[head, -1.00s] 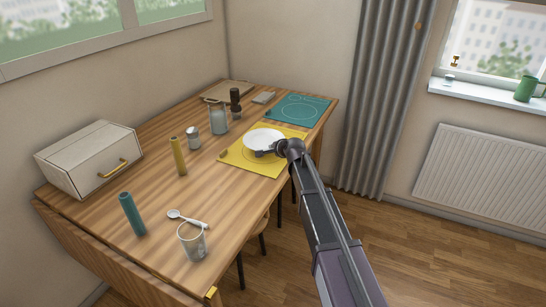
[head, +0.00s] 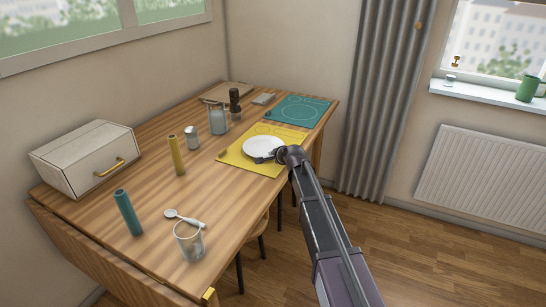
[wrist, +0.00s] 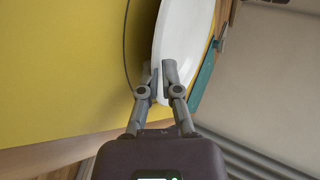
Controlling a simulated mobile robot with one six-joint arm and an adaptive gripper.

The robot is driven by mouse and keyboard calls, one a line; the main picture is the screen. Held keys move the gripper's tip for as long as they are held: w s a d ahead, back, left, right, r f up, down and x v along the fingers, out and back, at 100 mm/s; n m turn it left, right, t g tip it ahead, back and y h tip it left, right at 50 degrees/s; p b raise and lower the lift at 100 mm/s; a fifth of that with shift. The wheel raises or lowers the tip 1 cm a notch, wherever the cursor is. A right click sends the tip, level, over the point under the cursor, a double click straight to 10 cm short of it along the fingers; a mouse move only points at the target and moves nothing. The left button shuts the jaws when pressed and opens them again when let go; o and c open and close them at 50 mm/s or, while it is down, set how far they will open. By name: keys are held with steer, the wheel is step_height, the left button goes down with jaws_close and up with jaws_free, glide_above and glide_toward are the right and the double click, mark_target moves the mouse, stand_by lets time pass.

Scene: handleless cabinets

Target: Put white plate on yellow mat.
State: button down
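The white plate (head: 263,147) is over the middle of the yellow mat (head: 237,158) on the wooden table. I cannot tell if its underside touches the mat or is just above it. My gripper (head: 272,156) is at the plate's near right rim in the head view, its fingertips small and partly hidden there. In the wrist view, the fingers of my gripper (wrist: 162,72) are nearly together on the rim of the white plate (wrist: 184,35). The yellow mat (wrist: 60,70) fills the left of that view, with a printed circle line beside the plate.
A teal mat (head: 298,110) lies behind the yellow one. A glass jar (head: 218,120), a dark mill (head: 235,102), a shaker (head: 192,138) and a yellow cylinder (head: 177,155) stand left of the mat. A spoon (head: 185,219) and a glass (head: 189,243) are at the near end.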

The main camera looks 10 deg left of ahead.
steer(key=shift+f, duration=0.15)
steer(key=c, duration=1.1)
jaws_free()
steer(key=shift+r, duration=0.2)
steer(key=shift+s+d+r, duration=0.1)
steer(key=shift+s+r, duration=0.05)
steer(key=p+v, duration=0.6)
steer(key=v, duration=0.5)
steer(key=shift+s+d+r, duration=0.15)
steer(key=shift+s+d, duration=0.05)
steer(key=s+d+f+n+g+h, duration=0.2)
steer(key=s+d+f+n+g, duration=0.1)
steer(key=s+d, duration=0.4)
steer(key=s+d+f+n+g+h, duration=0.2)
steer(key=s+d, duration=0.5)
steer(key=s, duration=0.4)
steer(key=s+d+f+n+g+h, duration=0.2)
steer(key=s+d+f+n+g, duration=0.2)
steer(key=s, duration=0.5)
steer(key=shift+s+d+n+g, duration=0.15)
steer(key=shift+d+n+g, duration=0.1)
steer(key=shift+d+n, duration=0.5)
steer(key=shift+s+d+n+g, duration=0.2)
steer(key=shift+d+n, duration=0.35)
steer(key=shift+d, duration=0.4)
